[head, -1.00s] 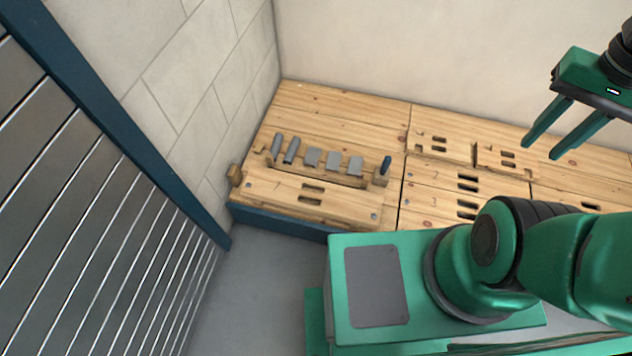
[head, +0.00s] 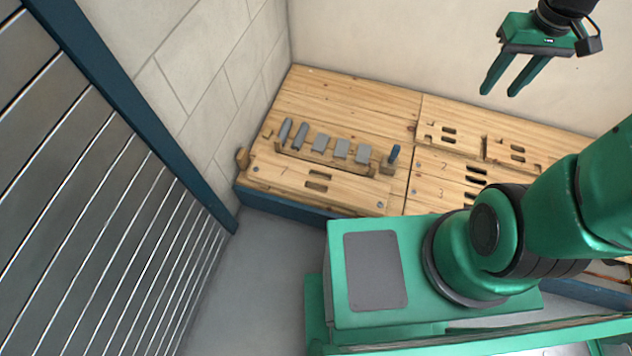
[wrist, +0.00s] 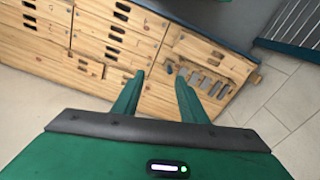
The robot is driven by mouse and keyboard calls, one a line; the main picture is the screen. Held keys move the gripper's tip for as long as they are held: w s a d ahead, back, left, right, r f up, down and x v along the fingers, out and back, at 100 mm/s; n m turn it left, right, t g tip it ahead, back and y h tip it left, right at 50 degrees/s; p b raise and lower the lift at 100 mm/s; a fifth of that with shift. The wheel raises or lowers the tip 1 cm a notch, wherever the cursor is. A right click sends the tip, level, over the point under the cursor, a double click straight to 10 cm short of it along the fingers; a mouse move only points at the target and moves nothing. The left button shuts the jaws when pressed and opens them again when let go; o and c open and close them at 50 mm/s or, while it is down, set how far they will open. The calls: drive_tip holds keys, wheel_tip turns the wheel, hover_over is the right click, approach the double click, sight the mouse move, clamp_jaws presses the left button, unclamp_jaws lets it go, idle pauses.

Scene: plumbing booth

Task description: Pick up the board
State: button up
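Several flat wooden boards with paired slots lie on the wooden bench top; I cannot tell which one is the task's board. One slotted board (head: 345,192) lies at the left front, in front of a rack of grey pieces. More slotted boards, including one marked 3 (head: 428,191), lie to the right, partly hidden by my arm. My gripper (head: 499,93) is open and empty, raised high above the right part of the bench. In the wrist view, my gripper (wrist: 159,76) points toward the bench, with slotted boards (wrist: 112,40) beyond its fingers.
A block wall (head: 190,75) and a slatted metal shutter (head: 85,200) close off the left. Grey floor (head: 265,270) lies before the bench.

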drive_tip(key=w+a+f+n, duration=0.3)
drive_tip(key=w+f, duration=0.3)
drive_tip(key=w+a+f+n, duration=0.2)
drive_tip(key=w+a+f, duration=0.2)
drive_tip(key=w+f, duration=0.25)
drive_tip(key=w+a+f+n+t+y, duration=0.1)
drive_tip(key=w+a+f+n, duration=0.15)
drive_tip(key=a+f, duration=0.35)
drive_tip(key=w+a+f+n+y, duration=0.1)
drive_tip(key=w+a+f+n, duration=0.2)
drive_tip(key=f, duration=0.6)
drive_tip(key=n+y, duration=0.2)
drive_tip(key=n, duration=0.3)
approach(319, 180)
wheel_tip(319, 180, down, 2)
drive_tip(key=shift+w+f+m, duration=0.1)
drive_tip(key=shift+w+m, duration=0.05)
drive_tip(key=shift+m, duration=0.1)
drive_tip(key=x, duration=0.2)
drive_tip(key=a+x, duration=0.1)
drive_tip(key=x, duration=0.2)
drive_tip(key=shift+f, duration=0.15)
drive_tip(key=shift+w+a+f, duration=0.1)
drive_tip(key=shift+a+f, duration=0.05)
drive_tip(key=shift+f, duration=0.1)
drive_tip(key=shift+f, duration=0.25)
drive_tip(key=shift+c, duration=0.3)
